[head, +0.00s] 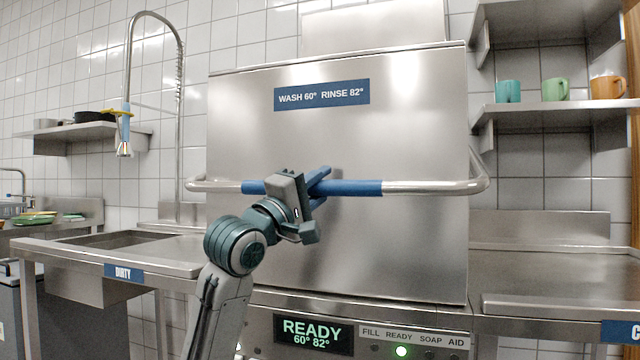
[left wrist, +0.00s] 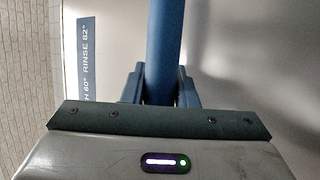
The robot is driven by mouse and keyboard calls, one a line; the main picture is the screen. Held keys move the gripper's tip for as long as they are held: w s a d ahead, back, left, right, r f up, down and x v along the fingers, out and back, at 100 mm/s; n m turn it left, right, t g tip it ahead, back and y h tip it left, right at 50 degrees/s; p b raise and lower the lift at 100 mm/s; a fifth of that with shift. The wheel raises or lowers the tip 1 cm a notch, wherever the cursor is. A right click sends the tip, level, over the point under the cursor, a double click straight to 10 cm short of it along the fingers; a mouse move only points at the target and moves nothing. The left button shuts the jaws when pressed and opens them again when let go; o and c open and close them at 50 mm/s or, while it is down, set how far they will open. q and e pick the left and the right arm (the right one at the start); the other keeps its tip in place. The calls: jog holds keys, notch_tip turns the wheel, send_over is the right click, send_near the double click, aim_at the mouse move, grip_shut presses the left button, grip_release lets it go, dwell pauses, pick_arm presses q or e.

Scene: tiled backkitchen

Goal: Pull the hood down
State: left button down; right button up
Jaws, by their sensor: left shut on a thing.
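The steel hood (head: 400,120) of the dishwasher fills the middle of the head view and carries a blue "WASH 60° RINSE 82°" label. A steel bar handle (head: 420,187) with a blue grip sleeve (head: 350,188) runs across its front. In the left wrist view the sleeve (left wrist: 166,45) runs between the two fingers (left wrist: 160,85). The hood's lower edge lies close above the control panel (head: 318,336). My right gripper is not in view.
The display on the panel reads "READY 60° 82°" and a green light is lit. A sink counter (head: 150,252) marked "DIRTY" stands at left, with a spray hose (head: 125,140) above it. A bare steel counter (head: 560,275) stands at right, below shelves with mugs (head: 555,89).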

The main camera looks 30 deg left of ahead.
pick_arm(q)
jog(key=c, duration=1.3)
grip_release()
jog(key=shift+w+f, duration=0.2)
jog(key=shift+f, duration=0.3)
jog(key=shift+o, duration=0.8)
jog(key=shift+w+a, duration=0.1)
jog(key=shift+r, duration=0.15)
jog(key=shift+r, duration=0.1)
jog(key=shift+r, duration=0.15)
